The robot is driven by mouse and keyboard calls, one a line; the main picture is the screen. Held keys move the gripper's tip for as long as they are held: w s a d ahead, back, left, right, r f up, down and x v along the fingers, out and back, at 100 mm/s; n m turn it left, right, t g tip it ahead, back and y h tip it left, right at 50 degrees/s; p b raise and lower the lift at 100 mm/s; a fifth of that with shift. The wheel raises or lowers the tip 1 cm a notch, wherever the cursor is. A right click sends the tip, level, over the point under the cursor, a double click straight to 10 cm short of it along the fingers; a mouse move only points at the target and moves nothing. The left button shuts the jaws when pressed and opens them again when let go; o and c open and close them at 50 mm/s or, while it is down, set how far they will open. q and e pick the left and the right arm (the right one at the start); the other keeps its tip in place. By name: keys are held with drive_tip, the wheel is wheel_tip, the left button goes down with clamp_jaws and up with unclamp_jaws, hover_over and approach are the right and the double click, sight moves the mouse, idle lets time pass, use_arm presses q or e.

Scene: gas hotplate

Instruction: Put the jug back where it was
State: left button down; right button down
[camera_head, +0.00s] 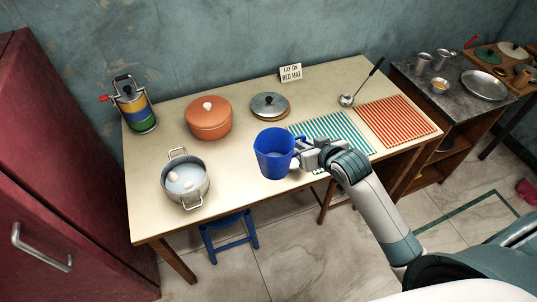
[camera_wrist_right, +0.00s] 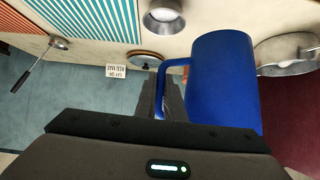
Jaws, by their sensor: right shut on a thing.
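The blue jug (camera_head: 272,157) is upright near the front edge of the table (camera_head: 235,192), at the teal mat's left; whether it touches the table I cannot tell. My right gripper (camera_head: 300,154) is shut on its handle, on the jug's right side. In the right wrist view the blue jug (camera_wrist_right: 224,85) fills the middle right, its handle between the fingers (camera_wrist_right: 168,98). A grey metal cup (camera_wrist_right: 163,16) shows near the jug there; in the head view it is mostly hidden. My left gripper is not in view.
A pot with eggs (camera_head: 185,192), an orange pot (camera_head: 208,119) and a lidded pan (camera_head: 269,108) stand left and behind.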

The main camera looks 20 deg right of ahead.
sight(276, 150)
drive_tip(key=w+a+f, duration=0.1)
drive_tip(key=w+f, duration=0.1)
drive_tip(key=w+a+f+p, duration=0.1)
drive_tip(key=w+a+f, duration=0.1)
drive_tip(key=w, duration=0.1)
drive_tip(key=w+a+f+p, duration=0.1)
drive_tip(key=w+a, duration=0.1)
drive_tip(key=w, duration=0.1)
drive_tip(key=shift+w+a+f, duration=0.2)
drive_tip(key=shift+w+f, duration=0.05)
drive_tip(key=shift+f, duration=0.15)
drive_tip(key=shift+f+p, duration=0.6)
drive_tip(key=shift+f, duration=1.45)
drive_tip(key=c, duration=1.8)
unclamp_jaws()
drive_tip(key=shift+f, duration=0.1)
drive_tip(key=shift+c, duration=0.2)
drive_tip(key=shift+s, duration=0.1)
